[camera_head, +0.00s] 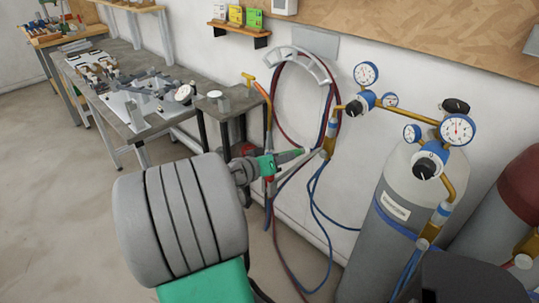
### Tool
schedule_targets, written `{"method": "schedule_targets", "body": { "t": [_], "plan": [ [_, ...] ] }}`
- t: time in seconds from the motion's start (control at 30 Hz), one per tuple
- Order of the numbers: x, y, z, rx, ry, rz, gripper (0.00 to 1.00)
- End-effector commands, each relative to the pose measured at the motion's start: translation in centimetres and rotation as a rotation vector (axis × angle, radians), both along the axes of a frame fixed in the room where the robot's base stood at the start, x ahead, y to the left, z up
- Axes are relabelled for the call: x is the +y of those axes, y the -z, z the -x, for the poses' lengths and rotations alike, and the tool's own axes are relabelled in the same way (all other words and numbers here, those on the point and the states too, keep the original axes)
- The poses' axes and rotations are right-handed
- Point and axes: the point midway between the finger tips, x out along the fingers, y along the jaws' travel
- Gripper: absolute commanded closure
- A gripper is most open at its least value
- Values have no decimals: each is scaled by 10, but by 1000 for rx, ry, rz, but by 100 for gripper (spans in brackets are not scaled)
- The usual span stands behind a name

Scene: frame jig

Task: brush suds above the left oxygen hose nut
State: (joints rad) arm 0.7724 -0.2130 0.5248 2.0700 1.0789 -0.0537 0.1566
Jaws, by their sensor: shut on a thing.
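My gripper (289,157) is at the middle of the view, beyond my large grey arm link. The tip points right, toward a brass hose nut (327,146) under the left blue regulator (361,102), with blue hose below. A small gap seems to lie between tip and nut; contact cannot be told. A second brass nut (429,232) sits under the right regulator (430,160). No suds can be made out.
A grey cylinder (390,235) stands right of the hoses, and a red-topped one (522,190) at the right edge. Looped hoses hang on a wall holder (300,54). A torch with orange tube (266,100) rises behind my gripper. Workbenches (130,75) stand left; the left floor is clear.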

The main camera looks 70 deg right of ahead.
Motion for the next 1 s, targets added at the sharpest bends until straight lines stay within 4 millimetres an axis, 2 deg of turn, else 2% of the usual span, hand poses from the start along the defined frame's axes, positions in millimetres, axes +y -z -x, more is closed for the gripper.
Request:
{"method": "schedule_targets", "body": {
  "t": [0.5,1.0],
  "plan": [
    [-49,-1,21,0,-1,0,100],
    [-53,0,22,-1,-2,-1,100]
  ]
}}
